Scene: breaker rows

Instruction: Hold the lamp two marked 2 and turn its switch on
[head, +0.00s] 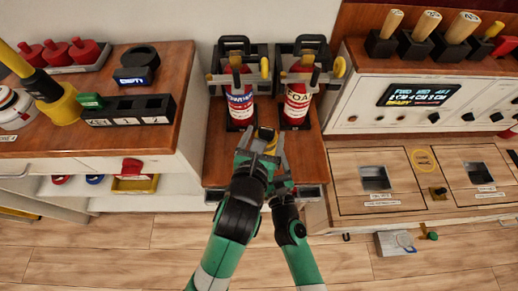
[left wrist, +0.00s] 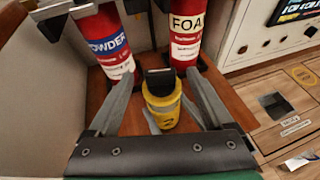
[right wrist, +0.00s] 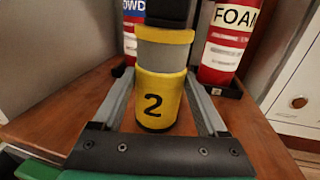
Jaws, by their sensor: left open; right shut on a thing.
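Lamp two is a small yellow and grey cylinder with a black top (head: 269,143), standing upright at the front of the wooden shelf. Its "2" shows in the right wrist view (right wrist: 153,103), and its top in the left wrist view (left wrist: 160,88). My right gripper (right wrist: 166,80) is shut on the lamp's body, its fingers on both sides. My left gripper (head: 262,141) is open, above and in front of the lamp, with its fingers (left wrist: 163,85) spread to either side and apart from it. The switch cannot be made out.
A powder extinguisher (head: 240,102) and a foam extinguisher (head: 297,104) stand in brackets just behind the lamp. A left bench (head: 165,135) and a right console (head: 385,120) flank the shelf (head: 218,165).

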